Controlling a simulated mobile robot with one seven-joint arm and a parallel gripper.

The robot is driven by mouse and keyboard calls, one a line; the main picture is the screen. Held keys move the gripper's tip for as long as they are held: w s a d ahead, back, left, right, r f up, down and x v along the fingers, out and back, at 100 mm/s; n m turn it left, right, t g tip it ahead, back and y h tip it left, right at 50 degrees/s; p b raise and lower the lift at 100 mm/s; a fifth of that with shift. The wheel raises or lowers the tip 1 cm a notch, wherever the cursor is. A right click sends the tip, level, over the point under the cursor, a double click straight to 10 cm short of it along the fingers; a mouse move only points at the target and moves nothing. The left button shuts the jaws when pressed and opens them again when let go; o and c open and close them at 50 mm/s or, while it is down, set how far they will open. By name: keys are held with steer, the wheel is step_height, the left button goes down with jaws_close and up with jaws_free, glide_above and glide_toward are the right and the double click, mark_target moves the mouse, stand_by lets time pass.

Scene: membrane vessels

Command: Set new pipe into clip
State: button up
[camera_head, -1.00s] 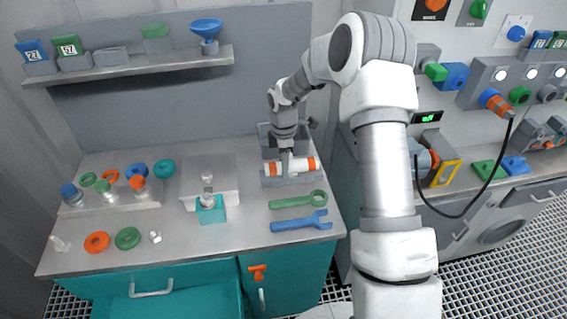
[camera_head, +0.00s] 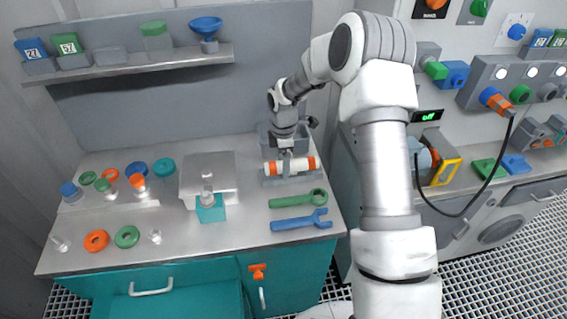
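A white pipe (camera_head: 300,166) with orange bands near its ends lies across a grey holder (camera_head: 290,180) at the back right of the bench. The holder appears to be the clip, but how deep the pipe sits in it is too small to tell. My gripper (camera_head: 287,156) points down over the middle of the pipe, with its fingertips at or just above it. Whether the fingers grip the pipe cannot be made out.
A grey bin (camera_head: 265,138) stands behind the pipe. A green wrench (camera_head: 298,199) and a blue wrench (camera_head: 301,221) lie in front. A white block (camera_head: 222,172) and teal stand (camera_head: 210,214) are to the left.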

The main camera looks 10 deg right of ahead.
step_height(320, 180, up, 17)
steer(key=shift+r, duration=0.2)
stand_by(0.5)
